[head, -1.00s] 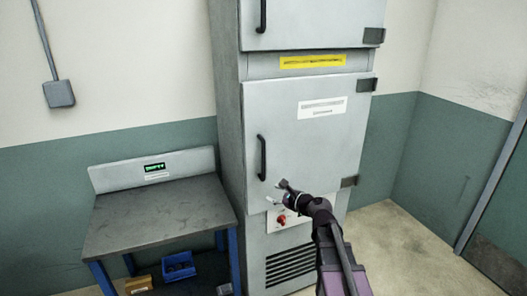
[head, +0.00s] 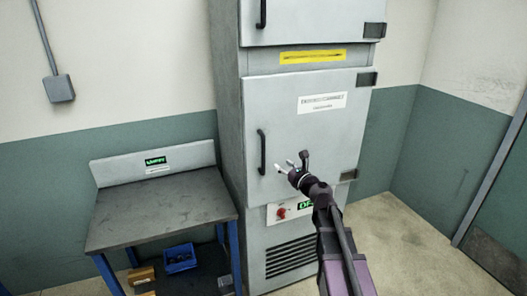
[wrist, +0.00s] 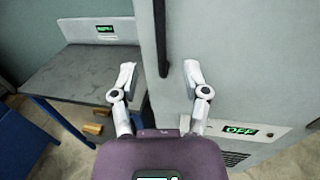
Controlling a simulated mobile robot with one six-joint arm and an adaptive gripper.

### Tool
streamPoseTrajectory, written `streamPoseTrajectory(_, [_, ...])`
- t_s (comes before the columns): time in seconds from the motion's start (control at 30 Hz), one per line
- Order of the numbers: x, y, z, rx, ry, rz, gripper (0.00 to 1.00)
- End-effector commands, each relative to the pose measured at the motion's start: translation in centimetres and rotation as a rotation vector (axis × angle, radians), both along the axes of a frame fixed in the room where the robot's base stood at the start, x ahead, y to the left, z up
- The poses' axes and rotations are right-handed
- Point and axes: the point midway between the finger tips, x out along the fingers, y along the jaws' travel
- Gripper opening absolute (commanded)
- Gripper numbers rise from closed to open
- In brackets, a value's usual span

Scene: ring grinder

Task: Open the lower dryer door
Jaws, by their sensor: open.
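The lower dryer door (head: 300,130) is a grey panel with a white label, and it is shut. Its black vertical handle (head: 262,152) is on the left edge; hinges are on the right edge. My gripper (head: 284,166) is in front of the door, a little right of the handle's lower end in the head view. In the wrist view, my gripper (wrist: 160,82) is open and empty. The handle (wrist: 161,40) shows there ahead of the fingers, with its lower end between the fingertip lines, and does not appear touched.
The upper door (head: 310,18) is above a yellow strip. Below the lower door is a panel with a red knob (head: 282,213) and a green OFF display (wrist: 240,130). A grey workbench (head: 160,211) with bins stands at the left. Floor is clear at right.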

Motion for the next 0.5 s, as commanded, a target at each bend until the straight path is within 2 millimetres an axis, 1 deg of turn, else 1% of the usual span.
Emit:
streamPoseTrajectory(0.27, [2.7,1.4,0.0,-0.001,0.0,0.002,0.59])
streamPoseTrajectory(0.5, [5.9,3.2,0.0,-0.001,0.0,0.002,0.59])
